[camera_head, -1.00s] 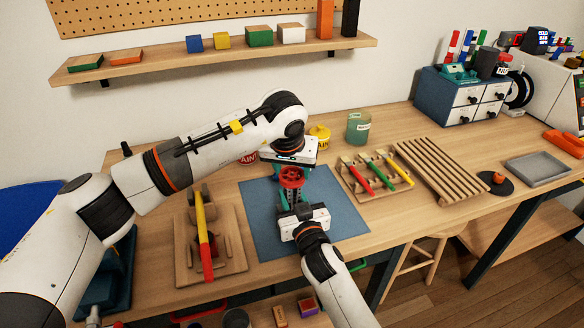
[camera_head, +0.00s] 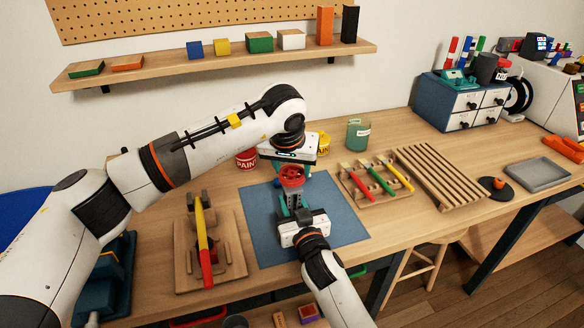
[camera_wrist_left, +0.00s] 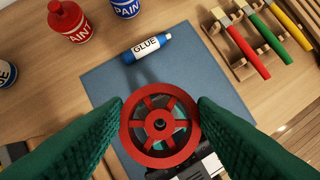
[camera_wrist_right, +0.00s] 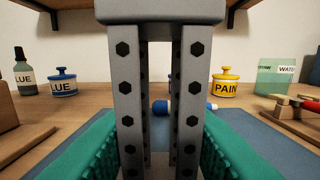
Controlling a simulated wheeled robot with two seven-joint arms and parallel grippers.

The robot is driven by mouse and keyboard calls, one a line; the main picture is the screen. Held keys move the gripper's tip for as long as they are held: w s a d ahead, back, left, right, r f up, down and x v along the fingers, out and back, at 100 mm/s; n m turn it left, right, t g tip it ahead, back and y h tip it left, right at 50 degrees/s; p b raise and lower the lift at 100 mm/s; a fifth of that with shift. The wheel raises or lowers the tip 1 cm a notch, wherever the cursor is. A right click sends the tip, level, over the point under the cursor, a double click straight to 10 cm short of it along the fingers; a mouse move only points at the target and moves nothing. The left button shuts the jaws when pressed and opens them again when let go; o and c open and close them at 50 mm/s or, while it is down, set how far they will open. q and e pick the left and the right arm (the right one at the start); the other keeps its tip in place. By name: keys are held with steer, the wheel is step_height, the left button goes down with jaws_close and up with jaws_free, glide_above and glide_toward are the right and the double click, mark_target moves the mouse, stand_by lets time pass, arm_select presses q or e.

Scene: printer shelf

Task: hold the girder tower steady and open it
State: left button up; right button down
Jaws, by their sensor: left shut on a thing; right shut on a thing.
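The girder tower (camera_head: 292,203) stands upright on the blue mat (camera_head: 342,207). In the right wrist view its grey bolted girders (camera_wrist_right: 129,100) fill the middle, under a grey cap. A red spoked wheel (camera_head: 291,176) sits on top. My left gripper (camera_head: 291,171) comes from above; in the left wrist view its green fingers are shut on the rim of the red wheel (camera_wrist_left: 160,151) from both sides. My right gripper (camera_head: 297,214) comes from the front, low down, with its green fingers on both sides of the girders. Its fingertip contact is hidden behind the tower.
A blue glue bottle (camera_wrist_left: 147,48) lies on the mat behind the tower. Paint pots (camera_head: 246,159) stand beyond the mat. A wooden rack with brushes (camera_head: 376,178) is to the right, and a wooden stand with a yellow-red handle (camera_head: 203,245) to the left.

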arm_select(q)
steer(key=shift+r, duration=2)
arm_select(e)
steer(key=c, duration=0.9)
jaws_free()
